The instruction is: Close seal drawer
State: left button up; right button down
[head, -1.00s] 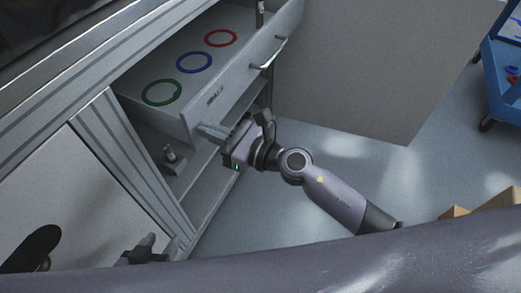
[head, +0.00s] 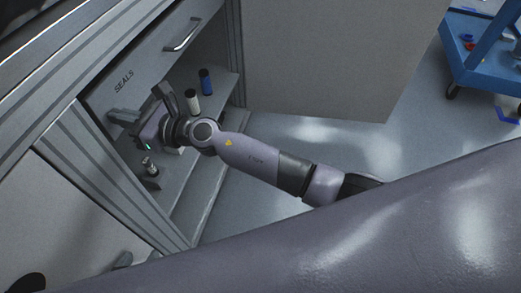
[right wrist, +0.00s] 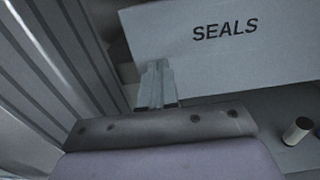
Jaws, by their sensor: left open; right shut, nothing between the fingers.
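The seal drawer's grey front (head: 150,62), labelled SEALS, sits close against the cabinet in the head view, its inside hidden. I cannot tell whether a small gap remains. Its bar handle (head: 182,36) is near the right end. In the right wrist view the drawer front (right wrist: 225,55) fills the upper right. My right gripper (head: 116,115) is shut and empty at the lower left part of the front; the fingertips (right wrist: 156,80) are against or just before it, contact unclear. My left gripper (head: 122,261) shows only in part at the lower left, mostly hidden by my arm.
Below the drawer is an open shelf with a white cylinder (head: 192,101), a blue cylinder (head: 206,82) and a small metal part (head: 150,166). A pale panel (head: 330,50) stands to the right. A blue cart (head: 485,55) is at the far right. Floor between is clear.

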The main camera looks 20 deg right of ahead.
pick_arm(q)
jog(key=shift+f+b, duration=0.3)
jog(key=shift+f, duration=0.05)
pick_arm(e)
jog(key=shift+x, duration=0.9)
